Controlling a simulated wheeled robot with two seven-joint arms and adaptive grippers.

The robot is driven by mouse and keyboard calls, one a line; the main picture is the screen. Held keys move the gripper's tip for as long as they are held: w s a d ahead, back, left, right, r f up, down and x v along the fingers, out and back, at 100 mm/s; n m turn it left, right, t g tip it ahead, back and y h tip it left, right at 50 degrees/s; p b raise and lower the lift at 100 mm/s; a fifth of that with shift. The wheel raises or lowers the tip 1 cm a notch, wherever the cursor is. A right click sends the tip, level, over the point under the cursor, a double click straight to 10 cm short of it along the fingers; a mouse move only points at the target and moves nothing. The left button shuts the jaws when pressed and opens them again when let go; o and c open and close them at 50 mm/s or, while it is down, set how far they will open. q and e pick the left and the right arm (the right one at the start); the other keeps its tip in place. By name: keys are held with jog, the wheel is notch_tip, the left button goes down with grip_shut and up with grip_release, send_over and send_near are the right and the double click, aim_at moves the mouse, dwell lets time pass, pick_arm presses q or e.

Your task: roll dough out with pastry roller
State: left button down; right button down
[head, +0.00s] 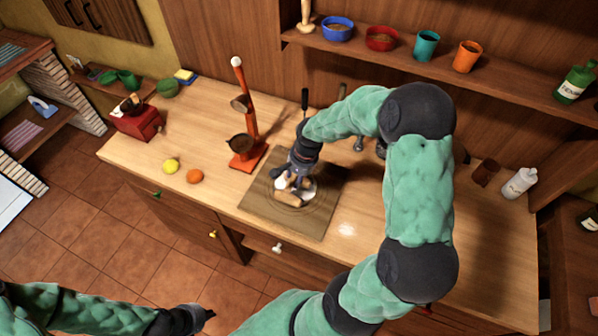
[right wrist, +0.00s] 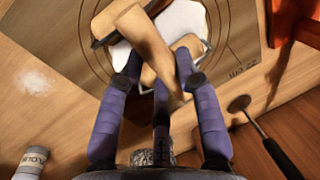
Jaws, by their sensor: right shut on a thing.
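The white dough (head: 308,188) lies on the square wooden pastry board (head: 262,205), inside its printed rings. It also shows in the right wrist view (right wrist: 186,22), partly hidden. My right gripper (head: 297,178) points down over the board, shut on the wooden pastry roller (head: 288,199). In the right wrist view the roller (right wrist: 150,48) lies between the bluish fingers (right wrist: 160,88), above or against the dough; I cannot tell whether it touches. My left gripper (head: 204,315) is low at the left, over the floor, away from the counter; its jaw opening is unclear.
A red-orange stand (head: 246,155) rises just left of the board. A lemon (head: 171,166) and an orange (head: 195,176) lie further left, near a red grinder (head: 137,122). A white bottle (head: 519,183) stands at right. A shelf (head: 490,75) with bowls and cups overhangs behind.

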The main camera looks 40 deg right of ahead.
jog(key=shift+s+a+f, duration=0.3)
jog(key=shift+a, duration=0.05)
jog(key=shift+w+d+r, duration=0.1)
jog(key=shift+w+d, duration=0.35)
jog(key=shift+d, duration=0.4)
jog(key=shift+w+d+f, duration=0.1)
jog(key=shift+w+d, duration=0.4)
jog(key=shift+d, duration=0.4)
jog(key=shift+w+d+r, duration=0.1)
jog(key=shift+w+d, duration=0.35)
jog(key=shift+d, duration=0.4)
jog(key=shift+s+a+r, duration=0.1)
jog(key=shift+s+a, duration=0.2)
jog(key=shift+a, duration=0.35)
jog(key=shift+s+a+r, duration=0.1)
jog(key=shift+s+a, duration=0.2)
jog(key=shift+a, duration=0.3)
jog(key=shift+a, duration=0.1)
